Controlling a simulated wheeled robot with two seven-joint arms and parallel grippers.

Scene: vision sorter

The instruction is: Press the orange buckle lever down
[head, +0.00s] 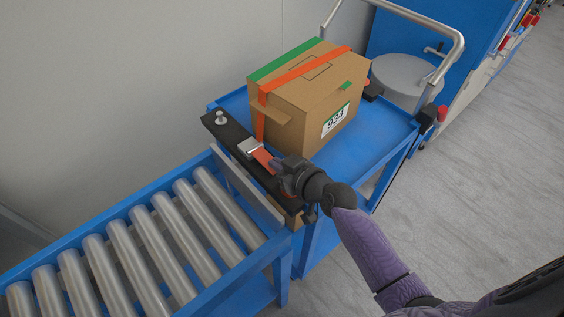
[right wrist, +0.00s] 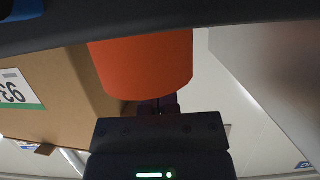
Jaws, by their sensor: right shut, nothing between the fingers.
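The orange buckle lever (head: 262,158) lies on a dark bar along the near-left edge of the blue cart, beside a silver buckle (head: 249,147). In the right wrist view the lever (right wrist: 145,62) is large, a flat orange piece with a rounded end. My right gripper (head: 277,165) is shut and empty, right at the lever, and hides part of it in the head view. Its fingertips (right wrist: 158,105) meet the lever's rounded edge in the wrist view; I cannot tell whether they touch it. My left gripper is not in view.
A cardboard box (head: 310,95) with an orange strap (head: 305,68) stands on the blue cart (head: 385,131). A roller conveyor (head: 150,235) adjoins the cart at the lower left. A grey round drum (head: 400,75) stands behind the cart. The floor at right is clear.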

